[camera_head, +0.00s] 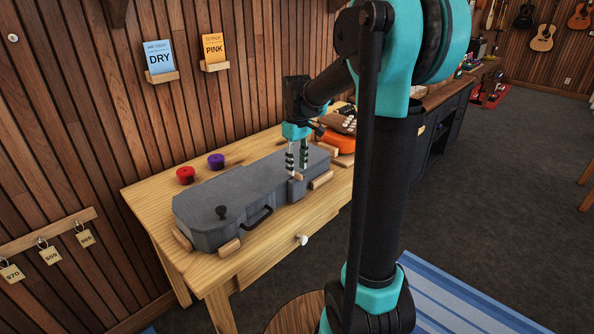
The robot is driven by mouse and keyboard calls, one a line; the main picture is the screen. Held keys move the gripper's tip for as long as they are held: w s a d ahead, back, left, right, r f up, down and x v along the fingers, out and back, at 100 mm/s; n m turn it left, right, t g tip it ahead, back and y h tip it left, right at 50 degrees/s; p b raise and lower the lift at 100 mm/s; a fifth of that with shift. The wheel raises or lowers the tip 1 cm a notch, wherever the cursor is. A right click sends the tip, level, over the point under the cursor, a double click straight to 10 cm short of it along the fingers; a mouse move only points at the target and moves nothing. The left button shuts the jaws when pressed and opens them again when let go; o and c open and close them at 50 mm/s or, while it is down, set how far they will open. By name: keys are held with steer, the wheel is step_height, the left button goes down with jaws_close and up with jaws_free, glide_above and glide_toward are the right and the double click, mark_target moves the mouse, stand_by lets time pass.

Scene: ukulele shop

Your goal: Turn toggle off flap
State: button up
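A grey instrument case (245,195) lies closed on a wooden table. A grey flap (296,189) hangs over the case's front edge, right of the handle (258,217). A small tan piece that looks like the toggle (299,178) sits at the top of the flap; its exact turn is too small to tell. My gripper (298,170) points down just above the toggle and flap. Its two dark-and-light banded fingers are apart, with a gap between them and nothing seen held. I cannot tell whether a fingertip touches the toggle.
Wooden blocks (229,247) flank the case. Red (185,175) and purple (216,161) rolls lie behind it. An orange instrument (338,140) lies at the table's far right. My arm hides part of the right side.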

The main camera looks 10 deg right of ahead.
mark_target(297, 176)
steer(key=shift+f, duration=1.2)
steer(key=shift+c, duration=0.6)
jaws_close()
